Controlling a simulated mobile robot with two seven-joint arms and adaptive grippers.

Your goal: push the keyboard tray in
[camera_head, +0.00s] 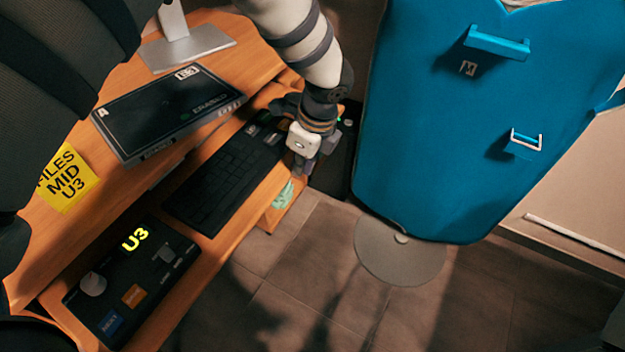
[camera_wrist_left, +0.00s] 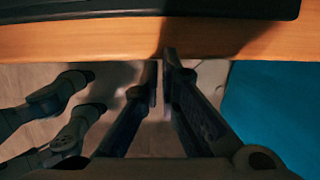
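The keyboard tray (camera_head: 243,222) is an orange wooden shelf standing out from under the desk top. It carries a black keyboard (camera_head: 225,175) and a dark control box (camera_head: 130,275) marked U3. My left gripper (camera_head: 303,155) is at the right end of the tray's front edge, and its tips are partly hidden by the wrist. In the left wrist view the fingers (camera_wrist_left: 163,75) are close together with nothing visible between them, pointing at the wooden edge (camera_wrist_left: 80,42). I cannot tell whether they touch it. My right gripper is not in view.
The desk top (camera_head: 120,185) holds a black flat device (camera_head: 170,110), a monitor stand (camera_head: 188,45) and a yellow note (camera_head: 66,178). A large blue panel (camera_head: 460,130) stands right of the gripper, with a round grey base (camera_head: 400,255).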

